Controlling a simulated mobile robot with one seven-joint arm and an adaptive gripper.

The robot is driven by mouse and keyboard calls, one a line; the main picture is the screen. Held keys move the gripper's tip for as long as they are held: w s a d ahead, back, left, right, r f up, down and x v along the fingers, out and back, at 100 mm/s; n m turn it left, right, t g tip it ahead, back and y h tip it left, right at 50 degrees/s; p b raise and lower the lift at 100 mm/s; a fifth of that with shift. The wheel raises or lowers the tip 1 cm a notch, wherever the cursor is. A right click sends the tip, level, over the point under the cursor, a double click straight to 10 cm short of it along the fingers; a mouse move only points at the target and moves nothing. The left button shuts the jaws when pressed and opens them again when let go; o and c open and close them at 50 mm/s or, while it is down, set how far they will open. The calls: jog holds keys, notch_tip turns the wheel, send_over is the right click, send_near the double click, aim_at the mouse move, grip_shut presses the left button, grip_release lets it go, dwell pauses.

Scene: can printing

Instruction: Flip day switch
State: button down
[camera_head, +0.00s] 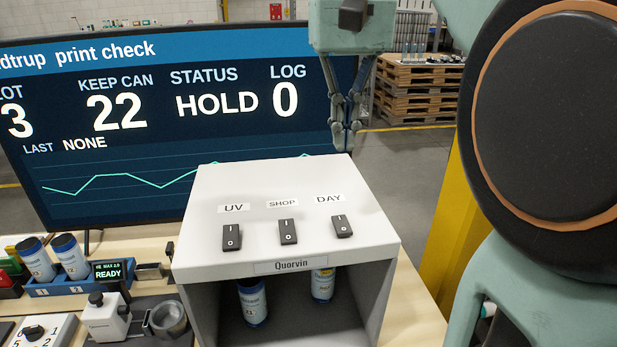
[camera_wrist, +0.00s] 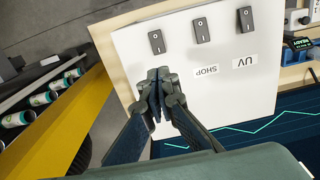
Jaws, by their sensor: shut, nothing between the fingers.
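The white box labelled Quorvin (camera_head: 215,180) has three black rocker switches on its top, labelled UV, SHOP and DAY. The DAY switch (camera_head: 342,227) is the rightmost in the head view. The SHOP switch (camera_head: 288,232) is in the middle and the UV switch (camera_head: 231,237) at left. My gripper (camera_head: 346,146) is shut and empty, above the back edge of the box top, behind the DAY switch. In the wrist view my gripper (camera_wrist: 157,112) points down over the box top and covers the DAY label. The DAY switch (camera_wrist: 156,41) shows apart from the fingertips.
Two cans stand inside the box, including a left one (camera_head: 253,302). A large screen (camera_head: 120,130) reading HOLD stands behind the box at left. A blue can holder (camera_head: 70,287) and a small grey device (camera_head: 107,318) sit left of the box. A yellow post (camera_head: 447,235) rises at right.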

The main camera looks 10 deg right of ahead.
send_near(341, 222)
jog(key=f, duration=0.2)
jog(key=w+f, duration=0.1)
jog(key=f, duration=0.2)
jog(key=shift+f+b, duration=0.25)
jog(key=shift+b, duration=0.15)
jog(key=shift+w+f, duration=0.1)
jog(key=shift+f, duration=0.55)
jog(key=shift+f, duration=0.1)
jog(key=shift+w+f, duration=0.1)
jog(key=shift+f, duration=0.3)
jog(key=shift+s+r, duration=0.35)
jog(key=shift+s, duration=0.45)
jog(key=shift+w, duration=0.1)
